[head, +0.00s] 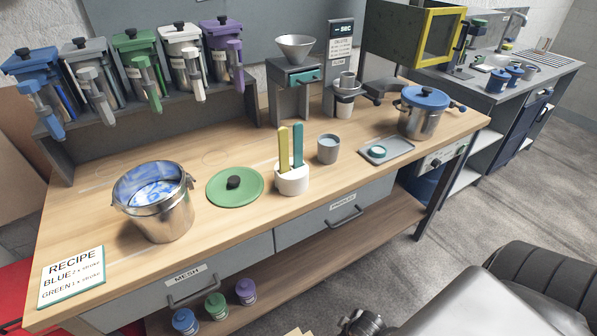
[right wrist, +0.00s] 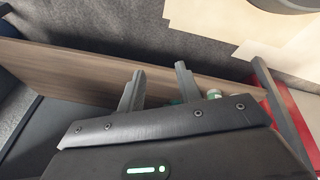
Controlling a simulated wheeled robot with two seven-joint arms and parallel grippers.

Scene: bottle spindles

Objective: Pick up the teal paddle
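The teal paddle (head: 298,145) stands upright in a white holder (head: 291,182) near the middle of the wooden workbench in the head view. A yellow paddle (head: 284,150) stands just left of it in the same holder. The paddles' lower ends are hidden inside the holder. My right gripper (right wrist: 160,82) shows in the right wrist view with its two fingers apart and nothing between them. It is well away from the paddle, with the edge of a wooden shelf beyond its fingers. My left gripper is in neither view.
Left of the holder are a green lid (head: 235,186) and a metal pot (head: 160,205) with blue contents. Right of it stand a grey cup (head: 328,149), a small tray (head: 400,150) and a blue-lidded pot (head: 422,112). A funnel stand (head: 293,75) is behind.

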